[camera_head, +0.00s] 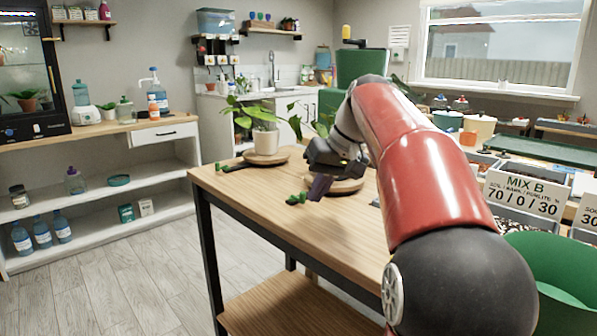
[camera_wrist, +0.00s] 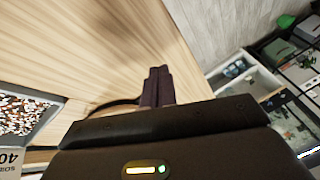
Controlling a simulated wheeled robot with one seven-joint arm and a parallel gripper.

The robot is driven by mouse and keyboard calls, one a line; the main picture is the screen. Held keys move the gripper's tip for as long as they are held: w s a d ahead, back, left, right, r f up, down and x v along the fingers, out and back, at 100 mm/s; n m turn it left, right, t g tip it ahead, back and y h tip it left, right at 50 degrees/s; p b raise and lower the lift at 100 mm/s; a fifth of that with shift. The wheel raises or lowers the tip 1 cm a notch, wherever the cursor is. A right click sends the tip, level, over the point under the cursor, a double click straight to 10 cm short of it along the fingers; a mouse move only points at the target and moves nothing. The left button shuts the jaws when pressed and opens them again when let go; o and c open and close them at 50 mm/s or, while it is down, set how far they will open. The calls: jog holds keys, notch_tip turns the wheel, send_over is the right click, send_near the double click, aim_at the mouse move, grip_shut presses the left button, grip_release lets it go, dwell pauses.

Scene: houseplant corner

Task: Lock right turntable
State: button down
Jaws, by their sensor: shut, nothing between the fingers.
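The right turntable (camera_head: 348,186) is a round wooden disc on the wooden table, partly hidden behind my gripper and arm. A small green lever-like part (camera_head: 297,199) lies on the table at its front left; whether it is locked cannot be told. My gripper (camera_head: 318,189) is shut and empty, pointing down beside the right turntable, just right of the green part. Contact cannot be told. The shut fingers (camera_wrist: 157,86) also show in the wrist view over wood. The left turntable (camera_head: 282,157) bears a white potted plant (camera_head: 265,141) and has a similar green part (camera_head: 226,167).
My red arm hides much of the table's right side. Soil bins with a MIX B sign (camera_head: 524,190) and a green bucket (camera_head: 560,262) stand at right. The table's front left surface (camera_head: 255,205) is clear. Shelves (camera_head: 110,195) stand across the floor at left.

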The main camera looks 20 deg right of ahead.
jog(key=w+d+r+y+p, duration=0.1)
jog(key=d+r, duration=0.1)
jog(key=d, duration=0.3)
jog(key=w+d+r+t+y, duration=0.1)
jog(key=d+r, duration=0.1)
jog(key=d, duration=0.4)
jog(key=shift+w+d+r+n+p, duration=0.3)
jog(key=shift+w+r+p, duration=0.1)
jog(key=shift+f, duration=0.1)
jog(key=b+x, duration=0.3)
jog(key=x, duration=0.7)
jog(key=shift+w+a+f, duration=0.1)
jog(key=shift+a, duration=0.1)
jog(key=a, duration=0.3)
jog(key=shift+w+a, duration=0.1)
jog(key=shift+a+r, duration=0.25)
jog(key=shift+a, duration=0.05)
